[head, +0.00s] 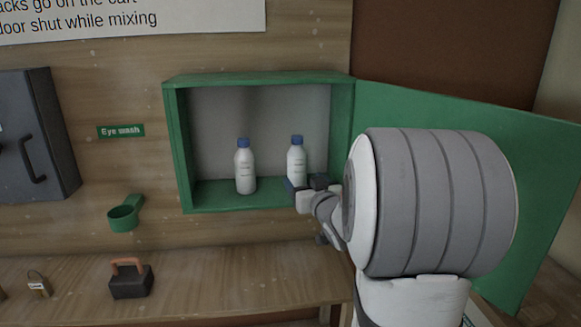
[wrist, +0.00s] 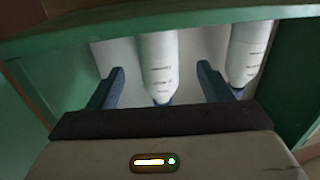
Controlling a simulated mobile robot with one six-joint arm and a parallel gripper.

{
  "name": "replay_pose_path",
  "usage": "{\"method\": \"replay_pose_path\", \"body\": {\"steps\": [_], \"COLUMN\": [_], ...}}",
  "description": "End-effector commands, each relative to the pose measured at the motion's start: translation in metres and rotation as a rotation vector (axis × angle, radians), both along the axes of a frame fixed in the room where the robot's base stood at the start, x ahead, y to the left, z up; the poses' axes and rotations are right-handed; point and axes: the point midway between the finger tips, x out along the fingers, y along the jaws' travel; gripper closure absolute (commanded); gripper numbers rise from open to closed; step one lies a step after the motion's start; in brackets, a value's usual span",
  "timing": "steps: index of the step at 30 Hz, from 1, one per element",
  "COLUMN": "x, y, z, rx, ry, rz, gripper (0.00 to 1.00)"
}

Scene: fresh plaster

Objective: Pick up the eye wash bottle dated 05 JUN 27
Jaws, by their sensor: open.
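Two white eye wash bottles with blue caps stand upright in the open green cabinet (head: 174,150), a left one (head: 244,172) and a right one (head: 297,158). The date print is too small to read in either view. My gripper (head: 307,184) is open in front of the right bottle's lower part, partly hiding it. The wrist view shows the bottles upside down. There, the right bottle (wrist: 159,60) appears between my open fingers (wrist: 161,70), and the left bottle (wrist: 247,50) is outside them, beyond the right-hand finger. I cannot tell whether the fingers touch the bottle.
The green cabinet door (head: 430,110) stands open to the right, behind my arm. A green cup holder (head: 124,217) and a grey box (head: 35,135) are on the wall at left. A padlock (head: 39,285) and a dark block with an orange handle (head: 130,280) sit on the bench below.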

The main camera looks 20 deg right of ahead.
Motion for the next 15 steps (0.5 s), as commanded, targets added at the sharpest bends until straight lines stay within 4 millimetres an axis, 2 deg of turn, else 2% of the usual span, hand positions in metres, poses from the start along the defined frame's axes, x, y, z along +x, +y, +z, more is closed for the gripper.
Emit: {"method": "replay_pose_path", "body": {"steps": [12,15], "x": [0.053,0.065], "y": [-0.008,-0.008], "z": [0.014,0.011], "rx": [0.001,0.001], "ry": [0.003,0.003], "rz": [0.002,0.002], "gripper": [0.27,0.27]}}
